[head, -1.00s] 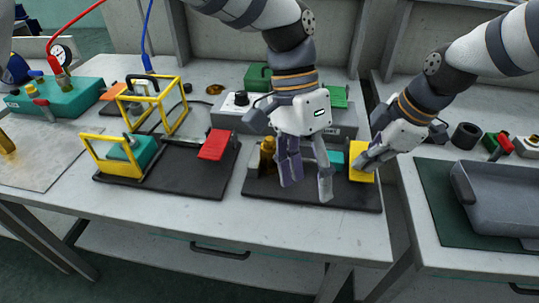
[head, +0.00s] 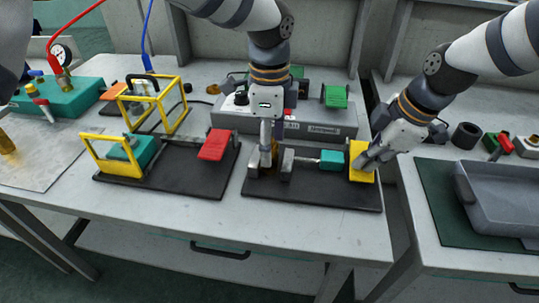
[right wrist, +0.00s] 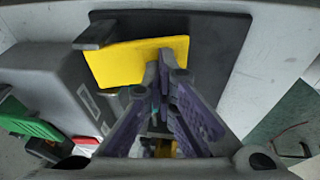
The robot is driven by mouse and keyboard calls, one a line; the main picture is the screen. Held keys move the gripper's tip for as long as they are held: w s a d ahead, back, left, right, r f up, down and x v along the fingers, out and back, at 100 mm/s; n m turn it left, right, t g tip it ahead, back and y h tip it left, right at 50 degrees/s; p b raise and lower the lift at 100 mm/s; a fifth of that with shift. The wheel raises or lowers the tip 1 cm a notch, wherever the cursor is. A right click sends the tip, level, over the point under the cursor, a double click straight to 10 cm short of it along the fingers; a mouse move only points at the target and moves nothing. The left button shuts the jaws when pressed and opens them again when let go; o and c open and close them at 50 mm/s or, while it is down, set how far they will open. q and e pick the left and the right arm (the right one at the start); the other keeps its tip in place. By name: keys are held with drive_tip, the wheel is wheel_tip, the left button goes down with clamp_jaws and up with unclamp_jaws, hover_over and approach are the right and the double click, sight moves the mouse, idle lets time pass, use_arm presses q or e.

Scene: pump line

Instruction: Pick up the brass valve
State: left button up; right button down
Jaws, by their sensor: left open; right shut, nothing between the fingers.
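The brass valve (head: 274,151) stands at the left end of the right-hand black base plate (head: 318,194), mostly hidden by my left gripper. My left gripper (head: 265,160) points down over it, seen edge-on, with its fingers open. I cannot tell whether they touch the valve. A grey block (head: 287,164) and a rod with a teal handle (head: 332,159) sit just right of it. My right gripper (head: 363,164) is shut and empty at the yellow plate (head: 361,151). In the right wrist view its fingertips (right wrist: 165,65) are against or very near the yellow plate's edge (right wrist: 130,60).
A second black base plate (head: 185,182) with a yellow frame and red plate (head: 213,145) lies to the left. A grey control box (head: 330,126) stands behind. A grey tray (head: 500,205) is on the right bench. The table's front strip is clear.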

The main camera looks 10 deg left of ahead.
use_arm(q)
drive_tip(key=shift+f, duration=0.4)
use_arm(e)
drive_tip(key=shift+f, duration=0.1)
use_arm(q)
clamp_jaws()
drive_tip(key=shift+r, duration=0.1)
wheel_tip(320, 180, up, 10)
drive_tip(key=shift+r, duration=0.65)
use_arm(e)
wheel_tip(320, 180, up, 3)
drive_tip(key=shift+f, duration=0.15)
use_arm(q)
drive_tip(key=shift+f, duration=0.1)
use_arm(e)
wheel_tip(320, 180, up, 4)
drive_tip(key=shift+r, duration=0.25)
